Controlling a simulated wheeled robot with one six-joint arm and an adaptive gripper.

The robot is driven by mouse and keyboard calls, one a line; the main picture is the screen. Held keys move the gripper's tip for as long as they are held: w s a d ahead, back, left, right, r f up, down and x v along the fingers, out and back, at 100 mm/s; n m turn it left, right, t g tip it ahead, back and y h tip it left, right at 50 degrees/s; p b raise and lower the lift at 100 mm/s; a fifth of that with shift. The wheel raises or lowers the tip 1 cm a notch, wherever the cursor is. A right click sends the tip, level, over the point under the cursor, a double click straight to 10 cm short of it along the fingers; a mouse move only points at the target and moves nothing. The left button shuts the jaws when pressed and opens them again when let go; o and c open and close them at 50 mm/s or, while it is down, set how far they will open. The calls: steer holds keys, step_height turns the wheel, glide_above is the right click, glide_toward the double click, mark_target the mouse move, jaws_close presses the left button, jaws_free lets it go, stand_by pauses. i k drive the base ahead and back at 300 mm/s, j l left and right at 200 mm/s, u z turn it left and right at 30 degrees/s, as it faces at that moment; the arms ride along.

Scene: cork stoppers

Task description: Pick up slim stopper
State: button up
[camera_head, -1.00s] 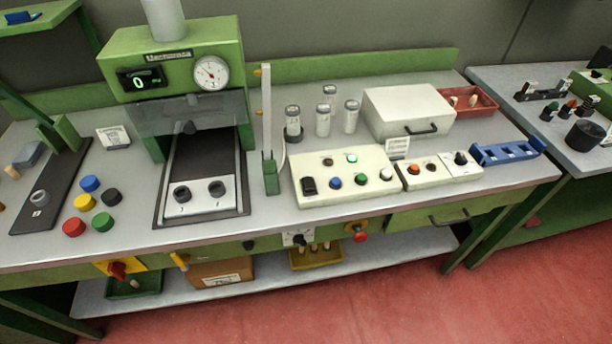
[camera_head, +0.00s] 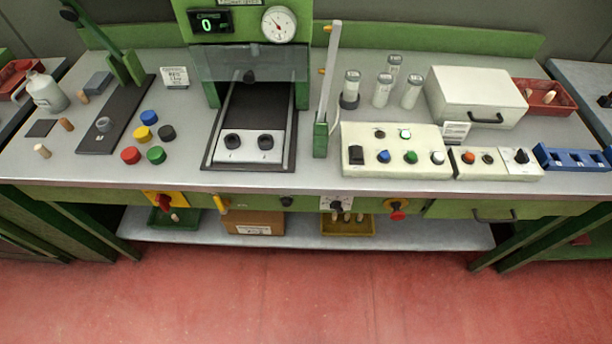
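Several cork stoppers show, and I cannot tell from size alone which one is the slim stopper. On the left of the bench lie a pale stopper (camera_head: 42,151), a browner, narrow-looking stopper (camera_head: 67,125) and a small tan stopper (camera_head: 83,96). More stoppers are in the red tray (camera_head: 525,86) at the right, in the yellow tray (camera_head: 347,230) and in the green tray (camera_head: 160,226) on the lower shelf. My gripper is not in view.
The grey bench (camera_head: 270,180) holds a green press (camera_head: 245,60), coloured caps (camera_head: 130,155), a dark lever base (camera_head: 100,140), a grey can (camera_head: 47,92), labelled vials (camera_head: 383,90), a white box (camera_head: 475,97) and button panels (camera_head: 395,152). Red floor (camera_head: 290,300) in front is clear.

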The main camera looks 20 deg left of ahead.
mark_target(83, 98)
steer(key=u, duration=1.8)
